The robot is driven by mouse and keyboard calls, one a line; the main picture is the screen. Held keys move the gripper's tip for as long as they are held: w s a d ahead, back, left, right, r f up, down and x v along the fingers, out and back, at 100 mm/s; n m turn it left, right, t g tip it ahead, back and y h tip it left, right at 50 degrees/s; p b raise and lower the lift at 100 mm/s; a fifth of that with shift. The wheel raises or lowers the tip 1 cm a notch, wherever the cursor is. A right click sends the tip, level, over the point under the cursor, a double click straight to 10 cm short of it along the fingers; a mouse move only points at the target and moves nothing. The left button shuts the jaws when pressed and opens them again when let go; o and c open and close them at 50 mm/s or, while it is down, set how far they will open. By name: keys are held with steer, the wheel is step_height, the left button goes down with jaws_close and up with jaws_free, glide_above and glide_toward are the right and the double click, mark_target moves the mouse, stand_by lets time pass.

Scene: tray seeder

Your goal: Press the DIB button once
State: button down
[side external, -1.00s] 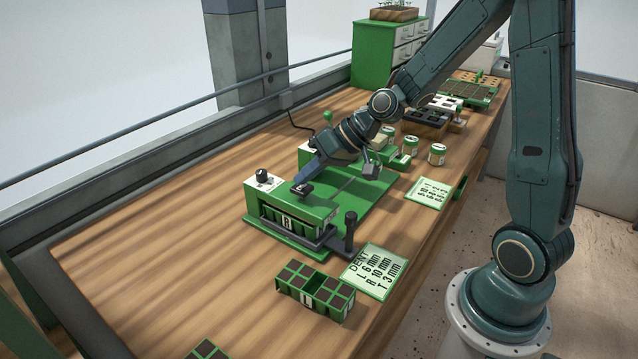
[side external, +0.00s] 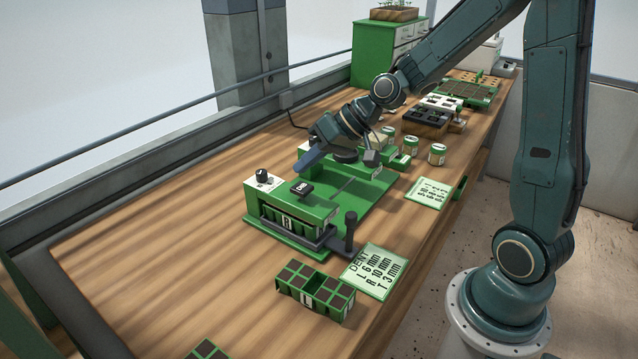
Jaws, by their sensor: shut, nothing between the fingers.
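The DIB button (side external: 302,189) is a black block with a pale label too small to read surely. It sits on top of the green press machine (side external: 322,208) on the bench. My gripper (side external: 301,170) is shut and empty. Its blue-grey tip is just behind and above the button in the side view, with a visible gap between them. The whole button is in view. A tray marked R (side external: 287,222) sits in the front of the machine, under the green top.
A black knob on a white panel (side external: 263,181) is left of the button. A dark upright lever (side external: 350,230) stands at the machine's right front. A tray marked L (side external: 314,294) and a DENT card (side external: 375,270) lie in front. Jars (side external: 437,154) stand behind.

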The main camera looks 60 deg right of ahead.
steer(key=shift+r, duration=1.6)
steer(key=s, duration=0.1)
steer(key=n+g+h, duration=0.1)
steer(key=n+h, duration=0.1)
steer(key=h, duration=0.1)
glide_toward(308, 187)
steer(key=s+a+r, duration=0.4)
steer(key=s+r, duration=0.1)
steer(key=s+d+r+h, duration=0.1)
steer(key=s+h, duration=0.1)
steer(key=s, duration=1)
steer(key=shift+s+d+r+g, duration=0.2)
steer(key=shift+r+g, duration=0.1)
steer(key=shift+g, duration=0.1)
